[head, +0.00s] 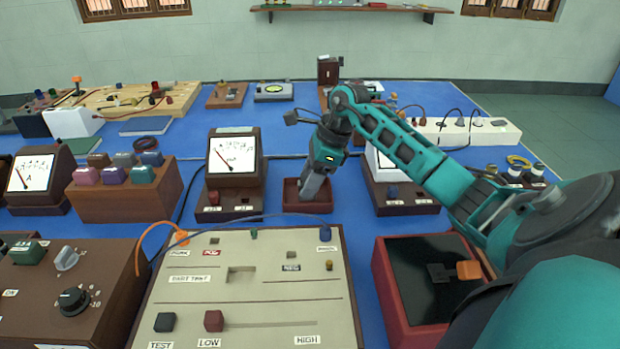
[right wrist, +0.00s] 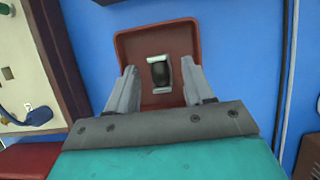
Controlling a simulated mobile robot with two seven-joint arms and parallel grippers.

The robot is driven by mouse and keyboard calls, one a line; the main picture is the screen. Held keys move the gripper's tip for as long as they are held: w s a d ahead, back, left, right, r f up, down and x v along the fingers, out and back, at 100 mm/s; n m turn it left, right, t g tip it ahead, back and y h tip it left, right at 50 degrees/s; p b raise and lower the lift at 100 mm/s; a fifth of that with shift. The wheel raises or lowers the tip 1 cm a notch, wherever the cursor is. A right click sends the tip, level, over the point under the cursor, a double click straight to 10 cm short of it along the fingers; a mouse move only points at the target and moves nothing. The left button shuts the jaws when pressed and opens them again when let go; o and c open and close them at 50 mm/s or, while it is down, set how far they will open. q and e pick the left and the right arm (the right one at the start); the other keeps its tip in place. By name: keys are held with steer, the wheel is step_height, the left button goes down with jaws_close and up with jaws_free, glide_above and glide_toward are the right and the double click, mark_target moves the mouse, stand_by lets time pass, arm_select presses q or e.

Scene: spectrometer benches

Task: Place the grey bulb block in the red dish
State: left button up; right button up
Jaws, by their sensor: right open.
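The dark red square dish (head: 291,205) stands on the blue bench, behind the beige test panel. It also shows in the right wrist view (right wrist: 133,45). A small pale grey block with a dark middle, which looks like the bulb block (right wrist: 160,73), lies inside the dish, seen from above in the right wrist view. My right gripper (head: 308,193) points down into the dish. In the right wrist view its fingers (right wrist: 161,88) are apart, one on each side of the block, with gaps to it. In the head view the gripper hides the block. My left gripper is not in view.
A brown rack (head: 125,203) with several coloured blocks stands at left. A meter (head: 233,167) is left of the dish, and another meter base (head: 402,200) is right of it. The beige panel (head: 250,290) with a blue cable lies in front.

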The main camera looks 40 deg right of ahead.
steer(key=shift+r, duration=0.3)
steer(key=p+v, duration=0.1)
steer(key=v, duration=1)
steer(key=shift+r, duration=0.35)
